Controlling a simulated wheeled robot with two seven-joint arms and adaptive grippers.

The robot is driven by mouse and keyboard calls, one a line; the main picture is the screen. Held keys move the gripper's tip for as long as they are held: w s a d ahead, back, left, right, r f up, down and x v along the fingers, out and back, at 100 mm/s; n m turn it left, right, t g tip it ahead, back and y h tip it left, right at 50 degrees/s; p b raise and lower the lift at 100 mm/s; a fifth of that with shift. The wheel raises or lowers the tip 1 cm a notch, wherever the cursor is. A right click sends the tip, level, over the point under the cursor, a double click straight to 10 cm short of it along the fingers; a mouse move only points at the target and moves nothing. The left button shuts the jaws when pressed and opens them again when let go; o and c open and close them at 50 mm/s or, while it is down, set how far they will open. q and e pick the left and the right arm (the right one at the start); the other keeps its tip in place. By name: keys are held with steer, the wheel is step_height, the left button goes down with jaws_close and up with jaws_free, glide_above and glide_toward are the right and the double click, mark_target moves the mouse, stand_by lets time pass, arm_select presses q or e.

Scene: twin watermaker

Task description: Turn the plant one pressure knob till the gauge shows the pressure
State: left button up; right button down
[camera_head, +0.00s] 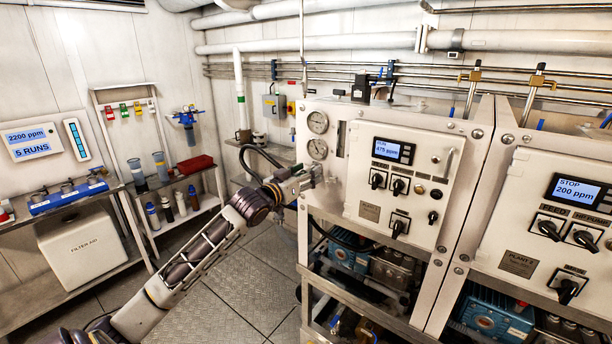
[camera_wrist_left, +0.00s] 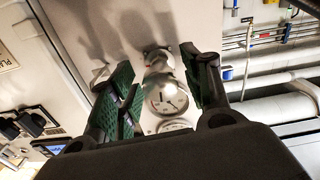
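The plant one panel (camera_head: 372,212) is the left cream cabinet in the head view, its display reading 475 ppm. Two round gauges, an upper (camera_head: 318,122) and a lower (camera_head: 317,148), sit on its left edge. My left gripper (camera_head: 310,178) is just below the lower gauge. In the left wrist view the left gripper (camera_wrist_left: 160,85) is open, with green-padded fingers apart. A metallic pressure knob (camera_wrist_left: 157,59) shows between and beyond the fingers, with gaps at its sides. A gauge (camera_wrist_left: 166,97) shows beside it; its reading is too small to tell. My right gripper is out of view.
A second panel (camera_head: 560,215), showing STOP and 200 ppm, stands at the right. Black switches (camera_head: 398,186) project from the plant one panel. Pipes (camera_head: 400,42) run along the back wall. A shelf with bottles (camera_head: 180,203) stands left, and floor is open between.

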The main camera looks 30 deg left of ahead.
arm_select(q)
steer(key=c, duration=0.8)
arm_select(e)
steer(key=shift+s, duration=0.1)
arm_select(q)
steer(key=shift+m, duration=0.3)
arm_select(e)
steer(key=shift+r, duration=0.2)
arm_select(q)
steer(key=shift+r+m+p, duration=0.1)
steer(key=shift+m+p, duration=0.4)
steer(key=m+p, duration=0.1)
steer(key=m, duration=0.1)
steer(key=shift+m, duration=0.3)
steer(key=shift+m+p, duration=0.35)
steer(key=shift+m, duration=0.55)
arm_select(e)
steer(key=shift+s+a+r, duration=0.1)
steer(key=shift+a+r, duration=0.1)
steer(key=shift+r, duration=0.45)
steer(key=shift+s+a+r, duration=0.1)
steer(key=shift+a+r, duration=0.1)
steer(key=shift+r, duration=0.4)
